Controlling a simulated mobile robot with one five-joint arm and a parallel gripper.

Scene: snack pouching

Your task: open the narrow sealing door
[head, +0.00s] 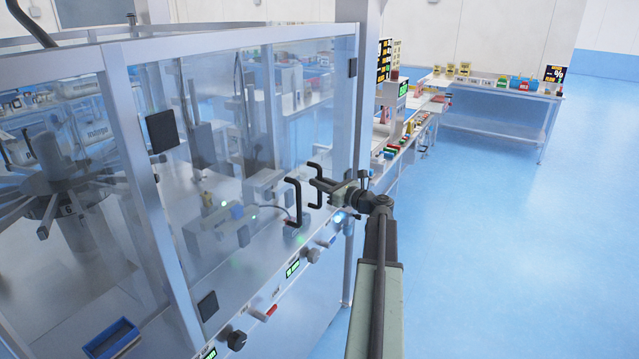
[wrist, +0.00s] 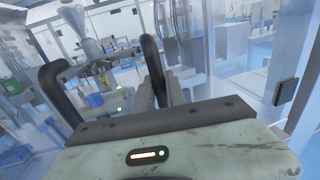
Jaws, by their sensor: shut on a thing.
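The narrow sealing door (head: 325,110) is a clear panel at the right end of the machine front, beside the right post. It looks in line with the front; I cannot tell if there is a small gap. Its black bar handle (head: 316,190) also shows in the wrist view (wrist: 154,68). My gripper (head: 322,186) is shut on this handle, and its fingers partly hide the bar. A second black handle (head: 291,205) stands just left of it, on the wider clear panel; it also shows in the wrist view (wrist: 58,92) and is apart from my fingers.
Knobs (head: 313,256) and small displays (head: 292,269) line the ledge below the doors. A conveyor bench (head: 405,135) and a table (head: 500,92) with goods stand beyond the machine. The blue floor (head: 500,250) at the right is clear.

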